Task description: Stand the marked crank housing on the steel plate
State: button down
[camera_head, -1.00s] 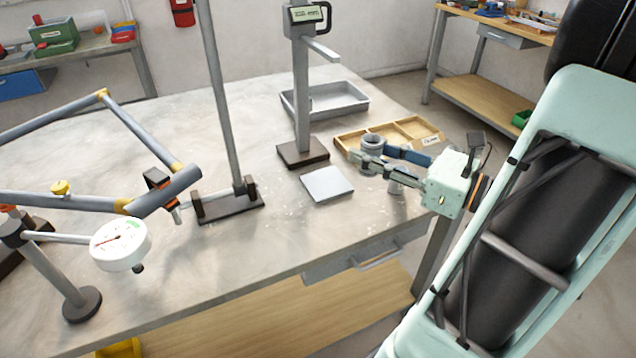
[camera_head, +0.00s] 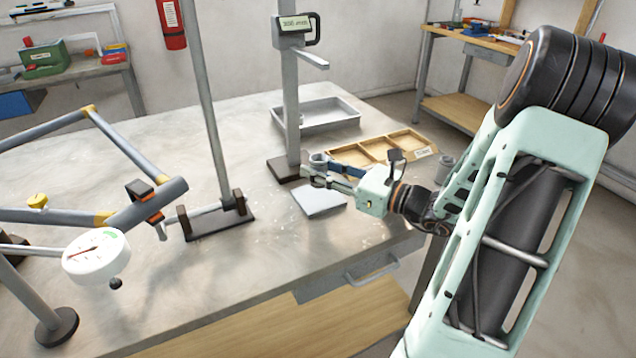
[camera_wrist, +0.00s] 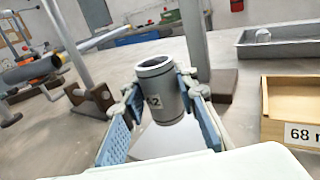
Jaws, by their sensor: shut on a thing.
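The crank housing (camera_wrist: 172,97) is a grey hollow cylinder with a partly hidden mark ending in "2". My gripper (camera_wrist: 158,98) is shut on it, with a blue-padded finger on each side. In the head view the housing (camera_head: 318,160) is held upright or nearly so at the tips of my gripper (camera_head: 322,170). The steel plate (camera_head: 322,203) is a pale square on the bench. The housing is over or near the plate's far edge; in the wrist view the plate (camera_wrist: 165,142) shows below it. Whether they touch I cannot tell.
A height gauge column (camera_head: 291,100) stands close behind the housing. A divided wooden tray (camera_head: 385,150) and a grey metal tray (camera_head: 325,114) lie beyond. Another grey cylinder (camera_head: 446,166) shows beside my arm. A dial gauge (camera_head: 95,255) stands at left. The bench front is clear.

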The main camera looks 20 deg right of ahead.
jog(key=shift+w+f+b, duration=0.1)
jog(key=shift+f+b, duration=0.45)
jog(key=shift+f, duration=1.1)
jog(key=shift+f, duration=0.2)
jog(key=c, duration=1.5)
grip_release()
jog(key=shift+r, duration=0.25)
jog(key=p+v, duration=0.1)
jog(key=v, duration=1.1)
jog(key=shift+p, duration=0.4)
